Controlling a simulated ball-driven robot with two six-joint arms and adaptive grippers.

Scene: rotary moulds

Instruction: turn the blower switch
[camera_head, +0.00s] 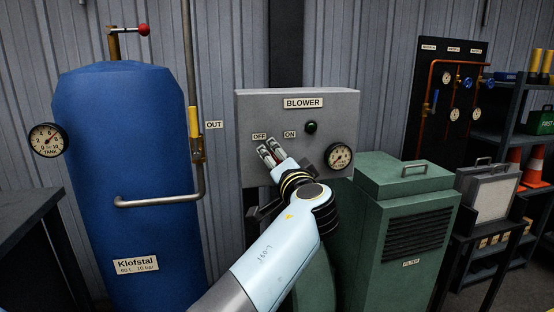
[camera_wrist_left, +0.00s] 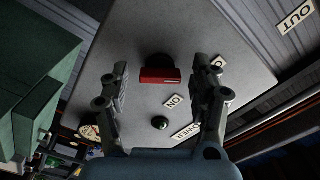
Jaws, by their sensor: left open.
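The grey blower panel (camera_head: 245,112) hangs on the wall, with a BLOWER sign (camera_head: 303,103) and OFF and ON labels (camera_head: 289,134). My left gripper (camera_head: 270,153) is in front of the panel, just below these labels, and hides the switch in the head view. In the left wrist view the blower switch (camera_wrist_left: 160,75) is a red bar on a dark round base. My left gripper (camera_wrist_left: 163,85) is open, with one finger on each side of the red bar and visible gaps between. I cannot tell which label the switch points to. My right gripper is not in view.
A green lamp (camera_head: 311,127) and a round gauge (camera_head: 339,156) are on the panel, right of the gripper. A blue tank (camera_head: 125,180) with pipes stands at left. A green filter cabinet (camera_head: 405,200) stands close below right.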

